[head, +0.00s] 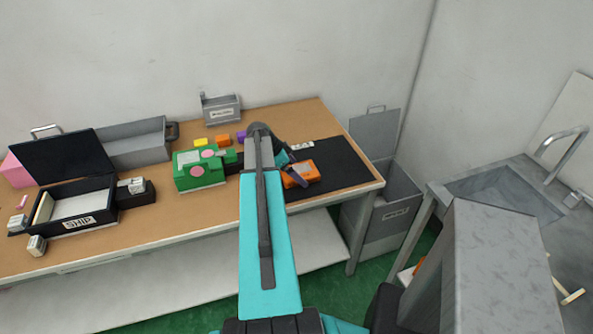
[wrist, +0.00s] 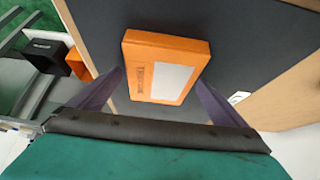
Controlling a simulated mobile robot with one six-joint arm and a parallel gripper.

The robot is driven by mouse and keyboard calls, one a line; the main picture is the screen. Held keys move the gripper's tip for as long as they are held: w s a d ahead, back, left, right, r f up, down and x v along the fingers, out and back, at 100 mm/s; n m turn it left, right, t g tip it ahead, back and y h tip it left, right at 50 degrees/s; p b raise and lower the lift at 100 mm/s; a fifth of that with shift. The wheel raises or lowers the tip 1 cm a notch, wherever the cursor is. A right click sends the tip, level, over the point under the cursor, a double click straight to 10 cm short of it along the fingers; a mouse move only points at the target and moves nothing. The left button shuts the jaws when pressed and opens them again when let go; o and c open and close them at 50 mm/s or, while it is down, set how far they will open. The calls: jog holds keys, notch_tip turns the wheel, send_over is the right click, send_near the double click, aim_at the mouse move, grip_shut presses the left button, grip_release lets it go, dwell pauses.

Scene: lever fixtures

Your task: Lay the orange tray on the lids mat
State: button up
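The orange tray (head: 300,174) is a flat orange block-like tray over the dark mat (head: 345,158) at the right end of the wooden table. In the wrist view the orange tray (wrist: 140,60) shows a pale panel and dark lettering. My gripper (head: 294,170) is at the tray. In the wrist view my gripper (wrist: 163,76) has its purple fingers on either side of the tray, their tips close to its side edges. I cannot tell whether they press on it, or whether the tray rests on the mat.
A green machine-like box (head: 200,172) stands left of the mat, with small yellow, orange and purple blocks behind it. A black SHIP box (head: 75,210) is at the left. A grey lidded bin (head: 395,220) stands beyond the table's right edge. A sink (head: 505,190) is at the far right.

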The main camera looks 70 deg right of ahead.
jog(key=shift+w+r, duration=0.1)
jog(key=shift+r, duration=0.05)
jog(key=b+v, duration=0.4)
jog(key=v, duration=0.8)
dwell(0.5)
dwell(0.6)
